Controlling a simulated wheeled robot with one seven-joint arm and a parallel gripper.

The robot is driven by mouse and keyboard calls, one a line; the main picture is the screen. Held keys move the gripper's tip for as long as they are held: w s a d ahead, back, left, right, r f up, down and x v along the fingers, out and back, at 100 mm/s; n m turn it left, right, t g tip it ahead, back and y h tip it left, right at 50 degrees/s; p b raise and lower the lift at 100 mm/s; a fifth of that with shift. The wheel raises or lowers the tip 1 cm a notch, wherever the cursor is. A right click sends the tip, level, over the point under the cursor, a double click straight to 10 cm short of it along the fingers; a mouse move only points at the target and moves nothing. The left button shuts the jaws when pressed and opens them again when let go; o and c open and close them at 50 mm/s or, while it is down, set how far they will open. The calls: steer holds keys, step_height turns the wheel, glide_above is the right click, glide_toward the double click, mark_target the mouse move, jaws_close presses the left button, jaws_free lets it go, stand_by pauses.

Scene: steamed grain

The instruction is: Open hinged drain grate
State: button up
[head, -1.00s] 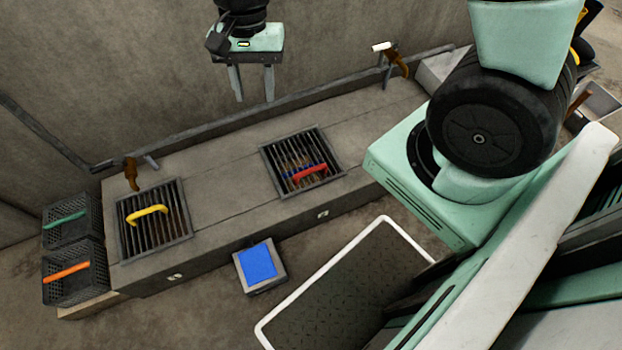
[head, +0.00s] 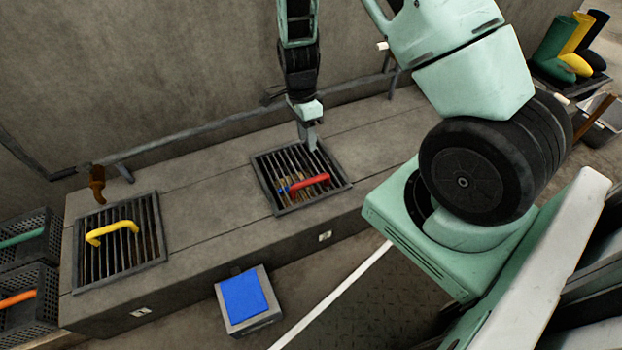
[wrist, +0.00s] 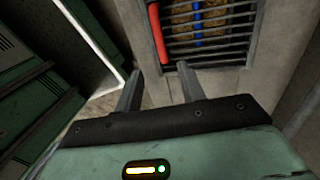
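A drain grate with dark bars (head: 334,187) and a red handle (head: 310,185) lies closed in the right part of the concrete ledge. Something blue and brownish matter show between its bars. A second closed grate (head: 160,240) with a yellow handle (head: 112,232) is at the left. My gripper (head: 308,142) points down over the back edge of the red-handled grate. In the wrist view my gripper (wrist: 159,82) is open, with nothing between its fingers. The red handle (wrist: 157,35) shows just beyond the fingertips, apart from them, with the grate (wrist: 228,42) to its right.
A box with a blue top (head: 243,295) stands on the floor before the concrete ledge (head: 215,200). Black crates (head: 30,250) are at the far left. A brown-handled fixture (head: 97,182) and a wall pipe (head: 200,137) run behind. Boots (head: 570,50) stand at upper right.

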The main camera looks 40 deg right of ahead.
mark_target(311, 179)
steer(key=f+b, duration=0.2)
steer(key=f, duration=0.2)
steer(key=s+f+b, duration=0.1)
steer(key=f, duration=0.3)
steer(key=s+f+b, duration=0.1)
steer(key=f+b, duration=0.1)
steer(key=f, duration=0.3)
steer(key=shift+s+a+f+b, duration=0.1)
steer(key=shift+s+a+b, duration=0.15)
steer(key=shift+a+b, duration=0.15)
jaws_close()
